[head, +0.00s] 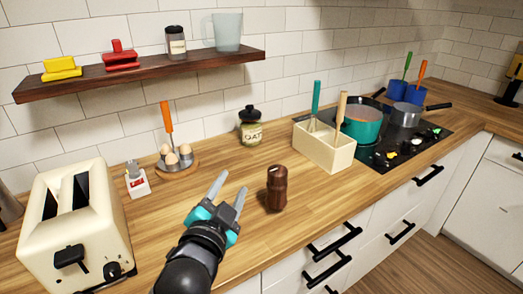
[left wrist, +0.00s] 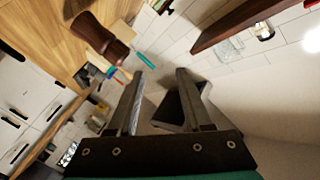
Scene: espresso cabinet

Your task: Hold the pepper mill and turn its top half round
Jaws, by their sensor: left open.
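In the left wrist view the pepper mill (left wrist: 97,35) shows at the upper left, outside the fingers. My left gripper (head: 230,187) is open and empty, to the left of the mill and apart from it. Its fingers (left wrist: 160,85) are spread in the left wrist view, with nothing between them. My right gripper is not in either view.
A cream toaster (head: 100,225) stands at the left. A cream utensil box (head: 325,150) stands behind and right of the mill, and an oats jar (head: 250,128) behind it. A wooden shelf (head: 140,78) hangs above. The counter around the mill is clear.

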